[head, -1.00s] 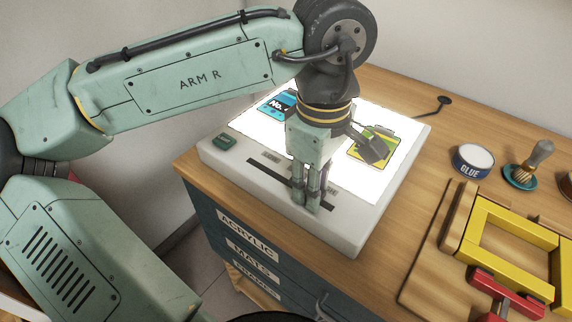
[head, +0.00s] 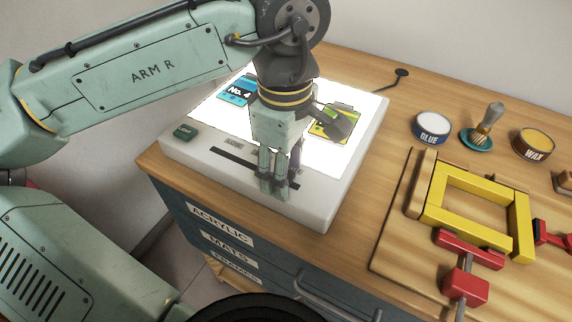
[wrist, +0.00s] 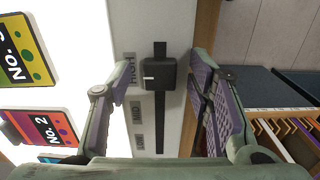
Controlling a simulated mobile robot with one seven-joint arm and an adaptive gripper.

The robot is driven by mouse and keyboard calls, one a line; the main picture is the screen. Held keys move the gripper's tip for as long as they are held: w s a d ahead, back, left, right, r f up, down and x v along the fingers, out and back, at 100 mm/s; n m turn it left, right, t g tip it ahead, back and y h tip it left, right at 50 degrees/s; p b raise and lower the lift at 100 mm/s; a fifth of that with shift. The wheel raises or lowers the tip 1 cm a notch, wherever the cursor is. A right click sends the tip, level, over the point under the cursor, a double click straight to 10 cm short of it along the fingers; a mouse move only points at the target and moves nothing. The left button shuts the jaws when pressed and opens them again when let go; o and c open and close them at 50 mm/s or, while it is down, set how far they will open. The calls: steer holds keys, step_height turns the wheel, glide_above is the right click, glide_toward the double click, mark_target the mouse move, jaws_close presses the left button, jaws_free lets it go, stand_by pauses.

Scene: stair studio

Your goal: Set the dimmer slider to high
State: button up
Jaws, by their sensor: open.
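The dimmer slider is a dark block-shaped knob (wrist: 158,76) with a white mark, on a dark slot (wrist: 160,120) in the white light box's edge strip. In the wrist view the knob sits beside the HIGH label (wrist: 131,70), with a short piece of slot showing beyond it. My gripper (head: 277,190) is over the light box (head: 320,213) in the head view, fingers pointing down and hiding the knob. In the wrist view my gripper (wrist: 160,75) is open, one finger on each side of the knob, with visible gaps.
The light box's panel (head: 215,112) glows bright, with colored numbered cards on it. A small green switch (head: 186,131) is at its left corner. To the right are a glue tin (head: 432,127), a brush (head: 487,122), a wax tin (head: 533,143) and a yellow frame (head: 433,205) with red clamps.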

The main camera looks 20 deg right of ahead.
step_height(320, 180, up, 12)
stand_by(0.5)
stand_by(0.3)
